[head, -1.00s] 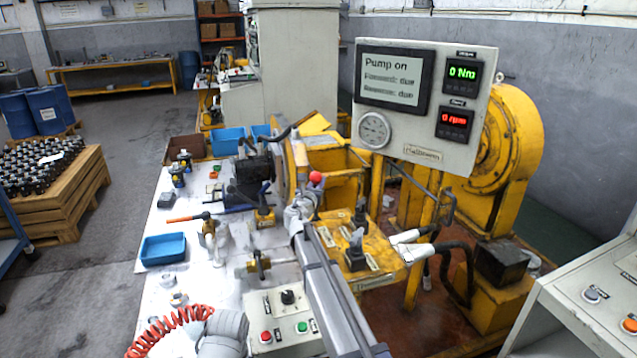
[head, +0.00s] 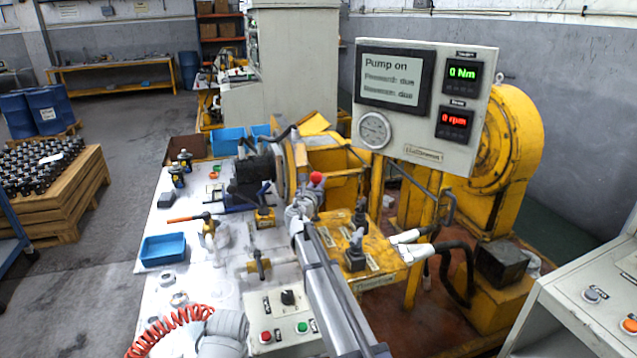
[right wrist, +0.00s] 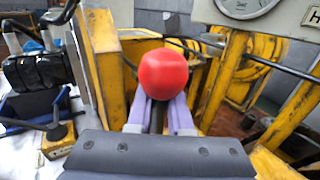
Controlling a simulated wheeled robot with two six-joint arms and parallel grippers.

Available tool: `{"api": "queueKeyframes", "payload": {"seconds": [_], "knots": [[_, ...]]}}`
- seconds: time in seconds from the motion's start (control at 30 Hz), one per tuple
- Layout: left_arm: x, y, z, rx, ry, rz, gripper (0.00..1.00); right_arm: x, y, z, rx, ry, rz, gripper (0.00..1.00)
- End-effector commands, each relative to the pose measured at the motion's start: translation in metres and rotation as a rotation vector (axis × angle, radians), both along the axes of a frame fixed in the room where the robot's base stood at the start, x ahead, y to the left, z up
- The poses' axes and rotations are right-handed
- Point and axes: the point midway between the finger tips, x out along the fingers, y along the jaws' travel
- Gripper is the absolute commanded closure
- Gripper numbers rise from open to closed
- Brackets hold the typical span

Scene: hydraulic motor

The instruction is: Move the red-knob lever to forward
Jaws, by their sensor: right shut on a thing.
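The red knob (head: 316,177) tops a lever on the yellow test stand, left of the display panel. In the right wrist view the red knob (right wrist: 163,74) is large and central, with a dark lever shaft (right wrist: 157,116) below it. My right gripper (right wrist: 159,112) is shut around the shaft just under the knob. In the head view my right gripper (head: 303,205) is at the lever, and its arm hides the lever's base. My left gripper cannot be made out; a grey arm part shows at the bottom left.
The display panel (head: 425,105) reads "Pump on", 0 Nm and 0 rpm. Other black levers (head: 355,248) stand right of my arm. A button box (head: 284,316) and blue tray (head: 163,249) are on the white table at left. White hose fittings (head: 410,245) stick out at right.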

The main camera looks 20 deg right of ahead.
Motion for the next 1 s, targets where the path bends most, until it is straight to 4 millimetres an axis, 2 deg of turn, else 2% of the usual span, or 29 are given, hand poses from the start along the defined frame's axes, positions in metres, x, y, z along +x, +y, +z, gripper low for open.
{"api": "queueKeyframes", "payload": {"seconds": [0.2, 0.5, 0.97, 1.0], "knots": [[0.000, 0.000, 0.020, 0.000, 0.000, 0.000, 0.53, 0.000, -0.026, 0.000, 0.169, 0.006, -0.004, 1.00], [0.000, 0.000, 0.030, 0.000, 0.000, 0.000, 0.53, 0.002, -0.056, -0.017, 0.397, 0.013, -0.003, 1.00], [0.000, 0.000, 0.031, 0.000, 0.000, 0.000, 0.53, 0.001, -0.061, -0.022, 0.447, 0.015, -0.003, 1.00], [0.000, 0.000, 0.031, 0.000, 0.000, 0.000, 0.53, 0.001, -0.062, -0.022, 0.447, 0.015, -0.004, 0.80]]}}
